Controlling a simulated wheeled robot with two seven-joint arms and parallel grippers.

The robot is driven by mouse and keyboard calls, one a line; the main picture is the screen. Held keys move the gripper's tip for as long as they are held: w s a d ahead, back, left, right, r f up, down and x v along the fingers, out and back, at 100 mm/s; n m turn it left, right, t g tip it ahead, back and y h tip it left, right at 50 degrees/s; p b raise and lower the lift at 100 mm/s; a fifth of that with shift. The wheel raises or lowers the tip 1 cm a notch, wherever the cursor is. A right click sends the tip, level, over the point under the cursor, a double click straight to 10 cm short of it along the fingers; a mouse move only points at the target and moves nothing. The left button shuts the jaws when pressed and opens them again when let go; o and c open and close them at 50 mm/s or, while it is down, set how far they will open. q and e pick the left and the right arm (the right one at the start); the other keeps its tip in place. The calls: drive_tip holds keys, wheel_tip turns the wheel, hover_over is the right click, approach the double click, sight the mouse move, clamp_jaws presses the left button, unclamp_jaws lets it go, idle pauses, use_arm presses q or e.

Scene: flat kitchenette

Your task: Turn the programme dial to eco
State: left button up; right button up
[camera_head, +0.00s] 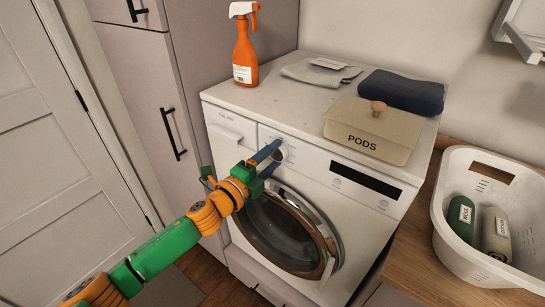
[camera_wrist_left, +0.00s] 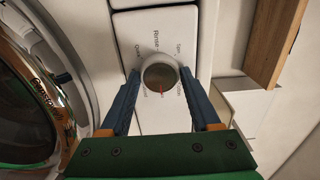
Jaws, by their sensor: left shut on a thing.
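The programme dial (camera_wrist_left: 160,77) is a round grey knob on the white washing machine's (camera_head: 232,108) front panel. A red mark on it points toward the bottom of the left wrist view. Small words ring the dial; "Rinse" reads at the top of that view, and the others are too small to read surely. My left gripper (camera_head: 272,156) reaches the panel above the door. Its two blue fingers (camera_wrist_left: 160,86) are shut on the dial, one on each side. In the head view the fingers mostly hide the dial. My right gripper is not in view.
The round machine door (camera_head: 285,235) is shut below my left gripper. On top stand a pods box (camera_head: 370,128), an orange spray bottle (camera_head: 245,52), a grey cloth (camera_head: 318,74) and a dark folded towel (camera_head: 402,91). A white basket (camera_head: 450,190) holds rolled cloths at right.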

use_arm(q)
drive_tip(key=o, duration=1.4)
drive_tip(key=shift+f, duration=0.1)
drive_tip(key=shift+a, duration=0.1)
drive_tip(key=b+v, duration=0.1)
drive_tip(key=v, duration=0.6)
